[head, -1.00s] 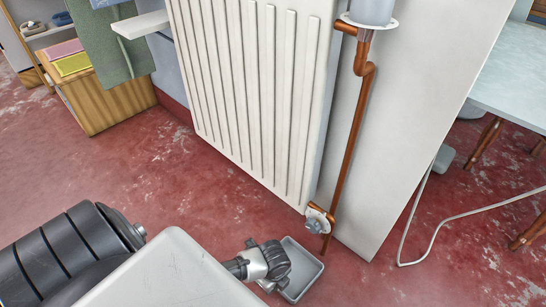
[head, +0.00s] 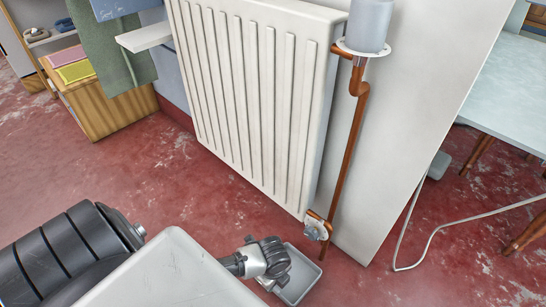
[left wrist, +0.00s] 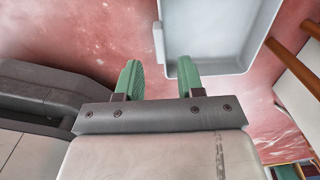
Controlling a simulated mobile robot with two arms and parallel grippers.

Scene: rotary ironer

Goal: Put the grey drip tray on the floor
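The grey drip tray (head: 295,290) is a shallow open box below the radiator valve in the head view. My left gripper (head: 266,262) covers its left side there, and its fingertips are hidden. In the left wrist view the tray (left wrist: 230,38) fills the upper middle, with a small tab on its left wall. The two green fingers of my left gripper (left wrist: 158,75) are apart. The right finger overlaps the tray's near left corner in the picture; the left finger is over the floor. I cannot tell whether either touches the tray. My right gripper is not in view.
A white radiator (head: 250,90) and a copper pipe (head: 345,180) with a valve (head: 315,229) stand just behind the tray. A white panel (head: 390,140) is to the right. Red floor (head: 200,190) lies open to the left. A pale cable (head: 450,222) crosses the floor at right.

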